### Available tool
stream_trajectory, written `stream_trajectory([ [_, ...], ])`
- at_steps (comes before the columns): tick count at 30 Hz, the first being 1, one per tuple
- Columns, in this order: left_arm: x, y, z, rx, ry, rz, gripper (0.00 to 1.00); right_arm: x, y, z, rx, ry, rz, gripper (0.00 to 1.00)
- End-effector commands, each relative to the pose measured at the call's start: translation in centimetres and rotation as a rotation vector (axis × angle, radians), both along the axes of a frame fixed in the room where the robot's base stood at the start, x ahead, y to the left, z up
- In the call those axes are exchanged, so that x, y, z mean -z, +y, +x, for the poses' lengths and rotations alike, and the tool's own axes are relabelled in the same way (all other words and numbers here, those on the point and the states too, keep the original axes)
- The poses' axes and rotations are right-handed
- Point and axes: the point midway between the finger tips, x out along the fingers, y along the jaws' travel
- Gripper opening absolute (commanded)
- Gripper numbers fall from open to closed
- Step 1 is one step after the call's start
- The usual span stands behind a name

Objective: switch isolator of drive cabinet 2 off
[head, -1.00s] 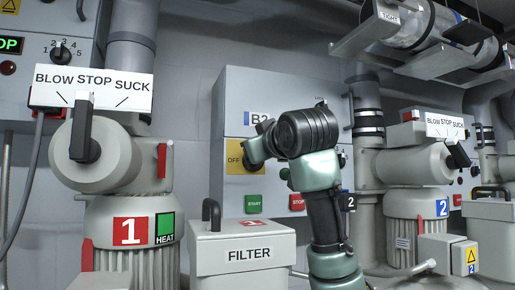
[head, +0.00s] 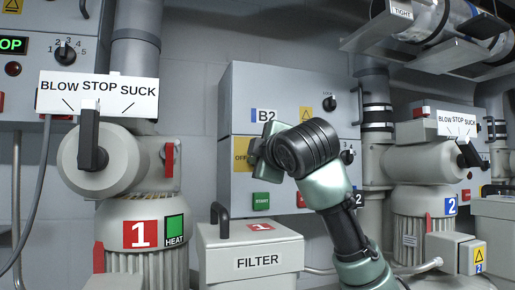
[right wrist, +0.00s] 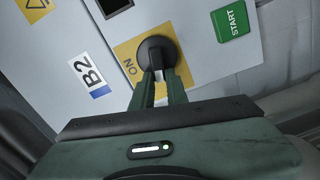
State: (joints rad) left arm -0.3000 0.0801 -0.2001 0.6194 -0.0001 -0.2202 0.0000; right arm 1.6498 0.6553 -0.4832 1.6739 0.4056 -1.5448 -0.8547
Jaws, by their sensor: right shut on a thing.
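Drive cabinet 2 (head: 285,85), a grey box marked B2, stands in the middle of the head view. Its yellow isolator plate (head: 240,150) shows the word OFF at its left; the wrist hides the rest. In the right wrist view the plate (right wrist: 129,49) shows ON, with the round black isolator knob (right wrist: 155,50) on it. My right gripper (right wrist: 160,76) is shut on the isolator's handle, one finger on each side. The fingers cover much of the handle, so its exact setting is hard to read. My left gripper is not in view.
A green START button (head: 261,201) sits below the isolator. The FILTER box (head: 252,248) stands in front of the cabinet. Blower 1 (head: 145,235) with its lever (head: 91,135) is at left, and blower 2 (head: 425,185) is at right.

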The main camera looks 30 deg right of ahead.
Motion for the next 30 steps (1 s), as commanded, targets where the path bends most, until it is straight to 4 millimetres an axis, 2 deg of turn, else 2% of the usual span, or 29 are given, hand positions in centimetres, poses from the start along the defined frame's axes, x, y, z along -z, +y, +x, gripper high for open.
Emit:
stream_trajectory([
  [12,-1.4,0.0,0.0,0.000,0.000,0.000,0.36,0.6,0.1,0.1,0.000,0.054,-0.219,0.00],
  [30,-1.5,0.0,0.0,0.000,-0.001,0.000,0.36,0.8,0.1,0.1,0.000,0.065,-0.262,0.00],
])
